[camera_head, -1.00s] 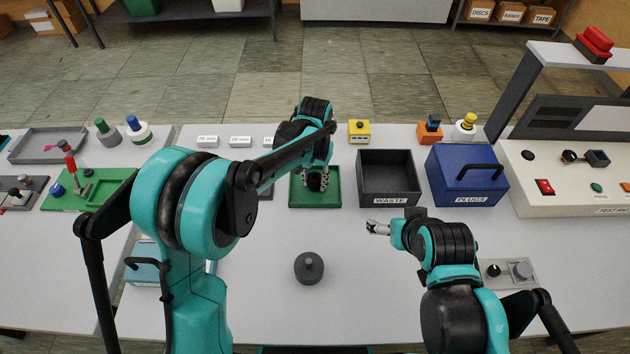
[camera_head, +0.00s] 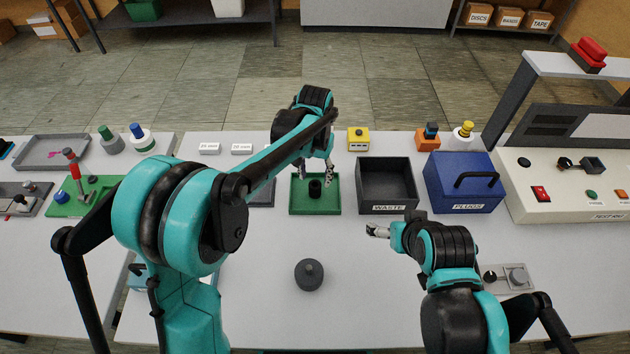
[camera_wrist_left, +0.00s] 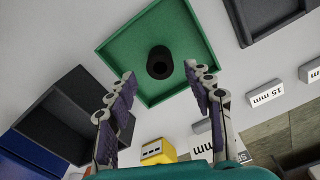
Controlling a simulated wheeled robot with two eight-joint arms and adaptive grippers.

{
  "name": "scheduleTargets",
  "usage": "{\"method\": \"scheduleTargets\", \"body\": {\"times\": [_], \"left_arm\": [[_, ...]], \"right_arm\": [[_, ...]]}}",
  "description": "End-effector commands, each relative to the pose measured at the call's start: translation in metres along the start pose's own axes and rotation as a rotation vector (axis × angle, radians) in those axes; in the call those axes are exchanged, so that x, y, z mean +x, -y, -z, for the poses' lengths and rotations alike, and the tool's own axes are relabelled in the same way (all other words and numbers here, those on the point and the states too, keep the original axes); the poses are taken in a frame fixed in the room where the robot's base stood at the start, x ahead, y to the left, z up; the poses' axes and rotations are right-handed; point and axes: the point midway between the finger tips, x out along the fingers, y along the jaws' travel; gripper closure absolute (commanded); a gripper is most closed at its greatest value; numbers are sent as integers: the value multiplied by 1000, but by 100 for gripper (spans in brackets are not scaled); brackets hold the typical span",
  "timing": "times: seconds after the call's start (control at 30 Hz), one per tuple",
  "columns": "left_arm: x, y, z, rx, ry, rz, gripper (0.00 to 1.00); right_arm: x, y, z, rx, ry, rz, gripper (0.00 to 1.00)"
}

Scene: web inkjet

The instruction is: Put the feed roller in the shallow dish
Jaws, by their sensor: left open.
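The feed roller (camera_head: 315,189), a small black cylinder with a hole in its top, stands upright inside the shallow green dish (camera_head: 335,208). In the left wrist view the roller (camera_wrist_left: 160,62) stands in the dish (camera_wrist_left: 122,48), clear of its walls. My left gripper (camera_head: 317,172) is open and empty, above the dish's far part. In the left wrist view its two fingers (camera_wrist_left: 158,85) are spread wide, with the roller beyond the tips and not touched. My right gripper (camera_head: 372,230) hangs above the table's middle right, apart from the dish; whether its fingers are parted is too small to tell.
A black waste bin (camera_head: 388,209) and a blue plugs box (camera_head: 464,184) stand right of the dish. A dark grey knobbed disc (camera_head: 309,275) sits on the table in front. A yellow block (camera_head: 357,139) is behind the dish. The front table between is clear.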

Motion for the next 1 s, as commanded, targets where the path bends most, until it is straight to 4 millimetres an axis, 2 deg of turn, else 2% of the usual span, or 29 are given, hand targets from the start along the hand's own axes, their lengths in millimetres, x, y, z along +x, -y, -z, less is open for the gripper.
{"method": "scheduleTargets", "body": {"times": [0.03, 0.23, 0.4, 0.53, 0.63, 0.77, 0.9, 1.0], "left_arm": [[-16, 0, 0, 0, 0, 0, 48], [-49, 0, 0, 0, 0, 0, 48], [-61, 0, 0, 0, 0, 0, 48], [-62, 0, -1, -1, -1, 0, 48], [-68, 6, -8, -12, -17, 1, 48], [-88, 24, -37, -56, -84, 7, 48], [-111, 48, -86, -127, -200, 20, 48], [-119, 62, -124, -180, -285, 34, 48]], "right_arm": [[-6, 0, 4, 0, 0, 0, 16], [-14, 0, 10, 0, 0, 0, 16], [-16, 0, 12, 0, 0, 0, 16], [-16, 0, 11, 0, 0, 0, 16], [-16, 0, 11, 0, 0, 0, 16], [-16, 0, 11, 0, 0, 0, 16], [-16, 0, 11, 0, 0, 0, 16], [-16, 0, 11, 0, 0, 0, 16]]}}
